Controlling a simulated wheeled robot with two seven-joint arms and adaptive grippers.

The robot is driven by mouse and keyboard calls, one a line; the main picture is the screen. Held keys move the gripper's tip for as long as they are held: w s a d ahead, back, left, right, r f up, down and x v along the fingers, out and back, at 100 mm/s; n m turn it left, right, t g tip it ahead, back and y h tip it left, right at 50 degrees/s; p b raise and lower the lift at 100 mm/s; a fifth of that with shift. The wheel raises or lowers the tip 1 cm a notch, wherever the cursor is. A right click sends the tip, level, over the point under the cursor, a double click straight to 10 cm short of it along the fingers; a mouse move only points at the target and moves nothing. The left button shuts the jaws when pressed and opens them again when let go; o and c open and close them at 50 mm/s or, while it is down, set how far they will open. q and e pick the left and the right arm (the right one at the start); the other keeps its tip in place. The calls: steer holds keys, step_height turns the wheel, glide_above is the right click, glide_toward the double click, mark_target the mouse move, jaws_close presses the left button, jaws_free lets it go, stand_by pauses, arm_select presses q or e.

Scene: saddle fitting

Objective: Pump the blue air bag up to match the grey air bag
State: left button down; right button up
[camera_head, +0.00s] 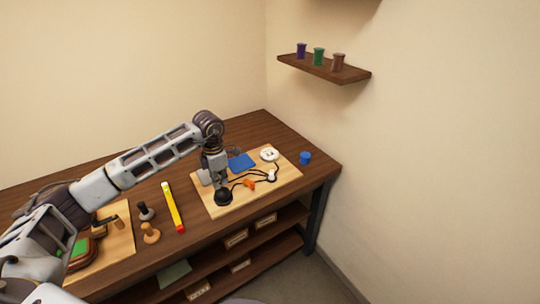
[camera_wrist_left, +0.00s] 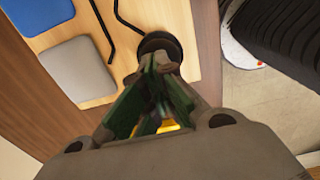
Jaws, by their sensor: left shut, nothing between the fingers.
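The blue air bag (camera_head: 241,163) lies flat on a light wooden board. The grey air bag (camera_head: 204,177) lies left of it, partly hidden by my left arm. In the left wrist view the grey bag (camera_wrist_left: 77,70) and part of the blue bag (camera_wrist_left: 48,14) show side by side. A black round pump bulb (camera_head: 223,197) sits near the board's front edge, with black tubing by it. My left gripper (camera_head: 219,184) points down at the bulb. In the left wrist view its shut fingertips (camera_wrist_left: 158,64) overlap the bulb (camera_wrist_left: 160,42); I cannot tell whether they touch it. My right gripper is out of view.
On the board (camera_head: 212,212) are a white round gauge-like part (camera_head: 269,154), a white fitting (camera_head: 271,176) and an orange piece (camera_head: 250,184). A blue cup (camera_head: 305,158) stands right of it. A yellow level-like bar (camera_head: 172,207) and stamp-like tools (camera_head: 150,232) lie left.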

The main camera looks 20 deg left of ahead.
arm_select(q)
steer(key=shift+f, duration=0.2)
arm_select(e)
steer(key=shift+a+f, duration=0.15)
arm_select(q)
steer(key=shift+f+b, duration=0.4)
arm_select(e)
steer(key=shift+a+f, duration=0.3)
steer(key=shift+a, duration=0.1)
arm_select(q)
steer(key=shift+f, duration=0.2)
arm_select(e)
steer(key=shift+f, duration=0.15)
